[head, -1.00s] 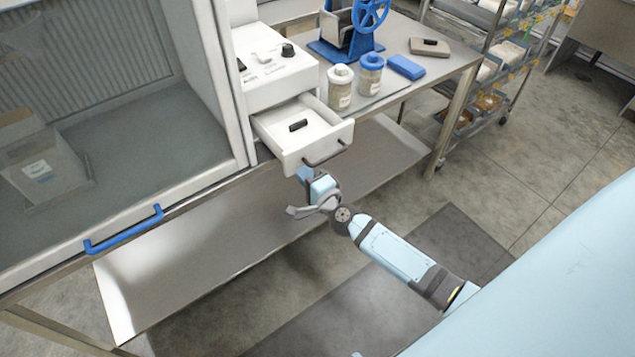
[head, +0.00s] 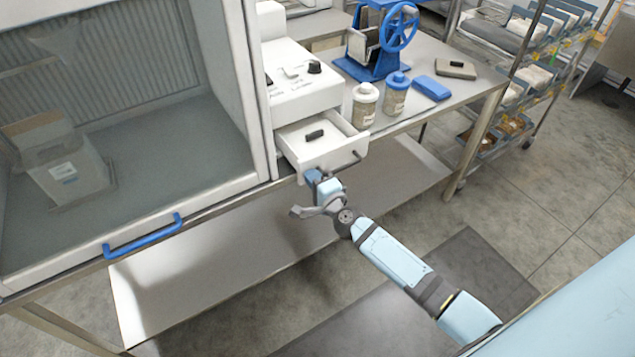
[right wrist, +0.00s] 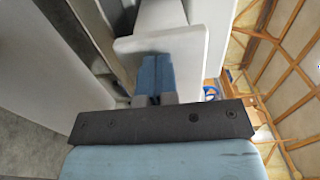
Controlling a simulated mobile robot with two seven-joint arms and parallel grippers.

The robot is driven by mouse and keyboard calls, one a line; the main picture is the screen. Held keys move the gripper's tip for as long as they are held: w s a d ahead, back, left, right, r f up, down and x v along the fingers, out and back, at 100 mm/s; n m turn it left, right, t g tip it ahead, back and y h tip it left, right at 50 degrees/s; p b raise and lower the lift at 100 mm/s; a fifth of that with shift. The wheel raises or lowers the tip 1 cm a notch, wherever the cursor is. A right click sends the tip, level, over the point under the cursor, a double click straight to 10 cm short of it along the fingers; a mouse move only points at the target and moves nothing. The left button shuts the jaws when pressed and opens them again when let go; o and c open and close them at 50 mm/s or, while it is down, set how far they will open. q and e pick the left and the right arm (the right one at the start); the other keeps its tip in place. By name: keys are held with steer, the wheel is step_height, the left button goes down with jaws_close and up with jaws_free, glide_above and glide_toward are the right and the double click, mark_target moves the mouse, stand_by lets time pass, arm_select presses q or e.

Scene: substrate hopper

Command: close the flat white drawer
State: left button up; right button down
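The flat white drawer (head: 331,152) stands partly open below the white instrument (head: 303,85). My left gripper is not in view.
A glass-fronted cabinet with a blue handle (head: 143,237) stands on the left. Two jars (head: 364,104), a blue box (head: 432,88) and a blue wheeled device (head: 383,42) are on the bench to the right. A lower shelf (head: 210,262) runs beneath.

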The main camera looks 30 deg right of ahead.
mark_target(287, 147)
steer(key=w, duration=0.4)
steer(key=w+b, duration=0.1)
steer(key=w, duration=0.1)
steer(key=shift+w+a+f, duration=0.15)
steer(key=shift+w+a, duration=0.2)
steer(key=shift+w, duration=0.05)
steer(key=w+b, duration=0.1)
steer(key=w, duration=0.2)
steer(key=w+b, duration=0.1)
steer(key=w, duration=0.2)
steer(key=shift+w+a, duration=0.2)
steer(key=shift+w, duration=0.55)
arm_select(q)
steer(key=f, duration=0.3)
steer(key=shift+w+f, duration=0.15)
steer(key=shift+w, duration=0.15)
arm_select(e)
steer(key=shift+w+r, duration=0.1)
steer(key=shift+r, duration=0.3)
